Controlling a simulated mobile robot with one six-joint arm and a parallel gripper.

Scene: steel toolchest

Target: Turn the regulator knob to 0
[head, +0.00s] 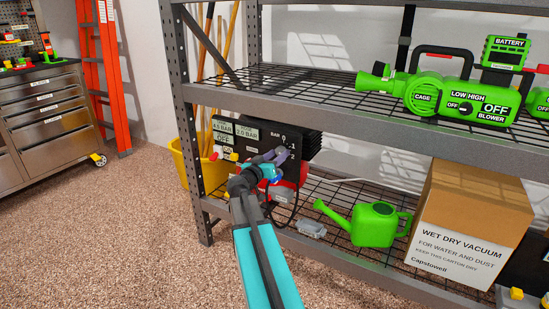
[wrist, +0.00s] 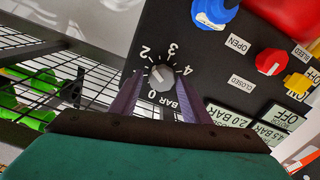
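The regulator knob (wrist: 160,77) is a small grey dial on a black panel (wrist: 215,75), with 0, 2, 3, 4 and BAR printed around it. A pale mark on the knob seems to face up and left, near the 2 side. My gripper (wrist: 158,80) has its purple fingers apart, one on each side of the knob; I cannot tell whether they touch it. In the head view my gripper (head: 268,157) is in front of the black compressor (head: 290,137) and hides the knob. Panel labels read 4.5 BAR, 2.0 BAR and OFF.
A blue knob (wrist: 213,12), a red knob (wrist: 270,62) and a yellow part (wrist: 298,84) are on the same panel. A green watering can (head: 375,225) and a vacuum carton (head: 465,225) stand right on the lower shelf. A yellow bucket (head: 190,168) stands left.

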